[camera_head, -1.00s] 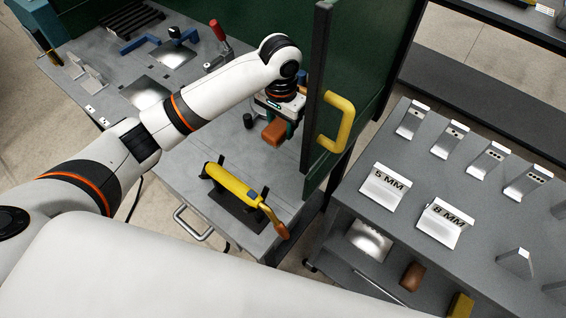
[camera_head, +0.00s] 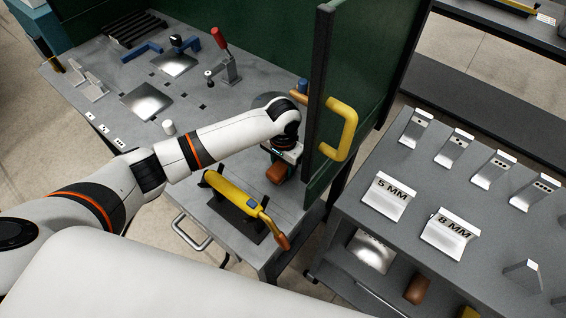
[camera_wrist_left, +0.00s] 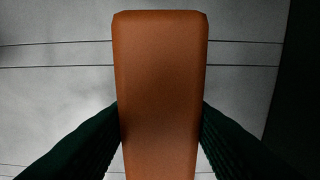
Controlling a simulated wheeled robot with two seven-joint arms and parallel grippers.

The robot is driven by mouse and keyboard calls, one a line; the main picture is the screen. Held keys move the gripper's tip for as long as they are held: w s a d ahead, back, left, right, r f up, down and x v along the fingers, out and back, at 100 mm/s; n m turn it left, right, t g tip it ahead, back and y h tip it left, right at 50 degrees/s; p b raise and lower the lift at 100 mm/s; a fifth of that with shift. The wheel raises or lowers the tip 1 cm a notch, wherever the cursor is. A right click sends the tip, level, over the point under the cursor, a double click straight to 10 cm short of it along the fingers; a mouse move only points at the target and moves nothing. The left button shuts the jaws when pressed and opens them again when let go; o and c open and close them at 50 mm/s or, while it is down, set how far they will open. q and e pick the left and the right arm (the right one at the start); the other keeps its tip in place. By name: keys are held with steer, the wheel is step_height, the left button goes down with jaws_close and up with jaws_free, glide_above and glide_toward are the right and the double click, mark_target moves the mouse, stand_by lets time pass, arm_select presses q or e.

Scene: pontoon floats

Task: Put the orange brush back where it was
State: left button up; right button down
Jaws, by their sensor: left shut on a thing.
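The orange brush (camera_head: 276,173) shows as an orange-brown block below my left gripper (camera_head: 283,166) in the head view, near the green panel at the right side of the grey table. In the left wrist view the brush (camera_wrist_left: 160,70) fills the middle, between the two dark green fingers, which touch its sides. My left gripper is shut on it. The table surface lies behind it in the wrist view; I cannot tell whether the brush touches it. My right gripper is not in view.
A yellow tool (camera_head: 232,198) rests on a dark stand just in front of the gripper. A green panel (camera_head: 365,60) with a yellow handle (camera_head: 340,130) stands close on the right. A grey cart (camera_head: 420,170) holds metal brackets.

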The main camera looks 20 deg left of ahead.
arm_select(q)
steer(key=shift+f, duration=0.15)
steer(key=o, duration=0.9)
step_height(320, 180, up, 12)
steer(key=shift+r+b, duration=0.15)
steer(key=shift+b, duration=0.45)
